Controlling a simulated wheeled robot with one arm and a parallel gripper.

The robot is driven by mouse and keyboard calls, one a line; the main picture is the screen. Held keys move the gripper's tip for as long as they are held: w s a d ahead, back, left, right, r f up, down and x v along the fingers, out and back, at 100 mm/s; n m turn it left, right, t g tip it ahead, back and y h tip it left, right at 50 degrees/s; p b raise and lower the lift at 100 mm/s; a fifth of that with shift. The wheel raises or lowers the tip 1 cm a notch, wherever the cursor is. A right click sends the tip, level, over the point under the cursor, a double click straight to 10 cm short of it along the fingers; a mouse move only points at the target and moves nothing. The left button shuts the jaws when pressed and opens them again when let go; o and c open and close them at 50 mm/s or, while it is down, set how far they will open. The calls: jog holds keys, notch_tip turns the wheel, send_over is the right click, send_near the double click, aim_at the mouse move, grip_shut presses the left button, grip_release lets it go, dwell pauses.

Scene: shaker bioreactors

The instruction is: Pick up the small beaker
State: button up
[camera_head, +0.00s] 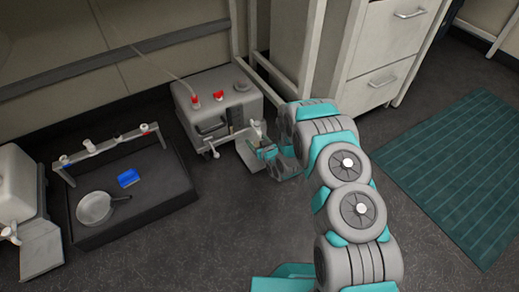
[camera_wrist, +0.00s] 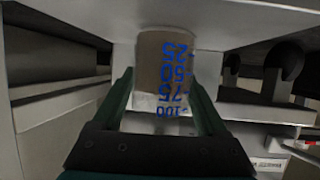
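The small beaker (camera_wrist: 165,65) has blue volume marks and a brownish tint, and fills the middle of the wrist view. Its marks appear inverted there, and its base end meets a pale surface at the top. My gripper (camera_wrist: 162,82) has one finger on each side of the beaker, with the fingers apart and a thin gap visible at the left. Contact on the right is unclear. In the head view my gripper (camera_head: 277,160) is low, at the right front of the grey bioreactor machine (camera_head: 205,110). The beaker is too small there to make out clearly.
A dark tray (camera_head: 160,205) at left holds a metal pan (camera_head: 95,207) and a blue item (camera_head: 129,178) under a rail. Another pale machine (camera_head: 18,190) stands at far left. A drawer cabinet (camera_head: 385,50) stands behind my arm. A green mat (camera_head: 450,165) lies at right.

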grip_shut()
dwell(0.4)
